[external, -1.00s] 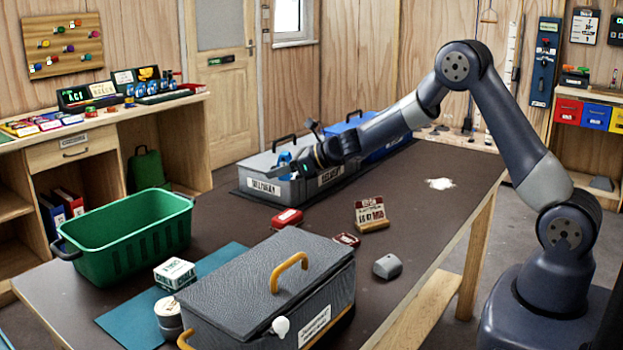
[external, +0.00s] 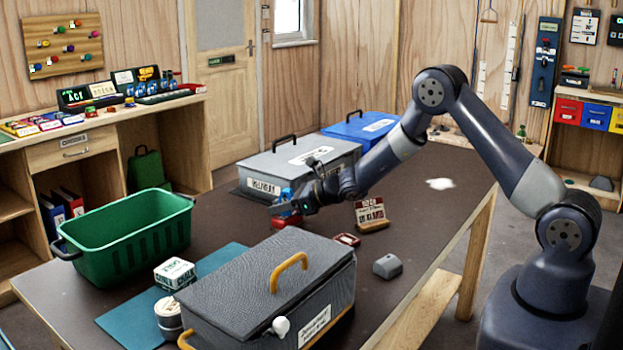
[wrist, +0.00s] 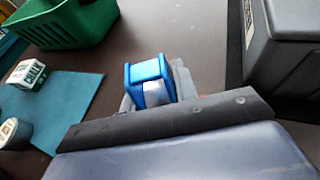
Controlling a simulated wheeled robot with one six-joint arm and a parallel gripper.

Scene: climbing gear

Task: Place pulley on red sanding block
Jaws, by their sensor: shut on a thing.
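The blue pulley (external: 280,208) is held in my gripper (external: 290,203), which is shut on it. In the wrist view the pulley (wrist: 147,71) shows as a blue frame with a pale middle between the fingers. The red sanding block (external: 287,220) lies on the dark table, just below the pulley in the external view, partly hidden by it and the gripper. In the wrist view only slivers of red show beside the fingers. I cannot tell whether the pulley touches the block.
A grey toolbox (external: 300,165) stands behind the gripper. A dark case with a yellow handle (external: 289,270) is in front, and a green crate (external: 130,240) is at left. A small red item (external: 347,239), a card stand (external: 371,215) and a grey block (external: 387,266) lie to the right.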

